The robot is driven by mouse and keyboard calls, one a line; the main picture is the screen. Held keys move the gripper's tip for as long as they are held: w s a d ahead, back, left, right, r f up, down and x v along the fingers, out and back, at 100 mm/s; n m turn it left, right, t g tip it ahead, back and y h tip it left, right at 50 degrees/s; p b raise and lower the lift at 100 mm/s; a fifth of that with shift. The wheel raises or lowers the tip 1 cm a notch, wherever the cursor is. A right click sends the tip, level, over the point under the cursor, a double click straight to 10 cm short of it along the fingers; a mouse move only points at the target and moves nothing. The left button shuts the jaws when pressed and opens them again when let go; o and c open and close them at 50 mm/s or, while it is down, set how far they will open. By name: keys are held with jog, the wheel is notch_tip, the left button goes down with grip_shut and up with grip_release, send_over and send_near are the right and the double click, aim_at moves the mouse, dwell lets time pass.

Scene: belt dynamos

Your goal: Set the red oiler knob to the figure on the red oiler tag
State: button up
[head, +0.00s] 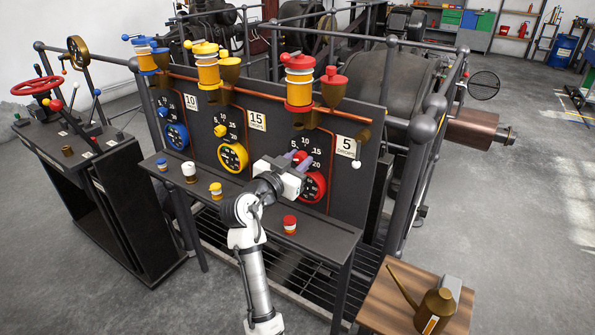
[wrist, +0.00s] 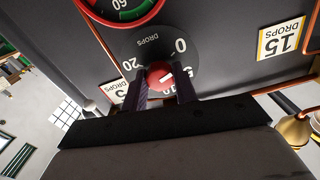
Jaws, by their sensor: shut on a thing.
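The red oiler knob (wrist: 160,75) sits in the middle of a dark dial plate (wrist: 148,45) and also shows in the head view (head: 301,156). My gripper (wrist: 161,79) is shut on the knob, one dark finger on each side. The knob's white mark points to the right in the wrist view, toward the 5 side of the dial; its exact reading is hard to tell. The 0, 10 and 20 show there, while my fingers and hand hide other figures. The red oiler tag (head: 347,147) reads 5 drops in the head view.
The red-rimmed gauge (head: 313,187) is just below the knob. The yellow oiler tag (head: 257,120) reads 15 and the blue oiler tag (head: 191,102) reads 10. Small pots, including a red-lidded one (head: 290,224), stand on the narrow shelf. A brass oil can (head: 436,308) stands at the front right.

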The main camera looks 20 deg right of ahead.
jog(key=m+b, duration=0.3)
jog(key=b, duration=0.2)
jog(key=m+b, duration=0.2)
jog(key=b, duration=0.1)
jog(key=shift+f+m, duration=0.3)
jog(key=shift+f, duration=0.05)
jog(key=m+b, duration=0.1)
jog(key=b, duration=0.1)
jog(key=m+b, duration=0.2)
jog(key=shift+r+m, duration=0.25)
jog(key=shift+m, duration=0.05)
jog(key=o, duration=1)
jog(key=shift+r, duration=0.1)
jog(key=shift+c, duration=0.2)
jog(key=b+v, duration=0.1)
jog(key=v, duration=1.2)
jog(key=shift+s+a+b, duration=0.25)
jog(key=shift+a+b, duration=0.05)
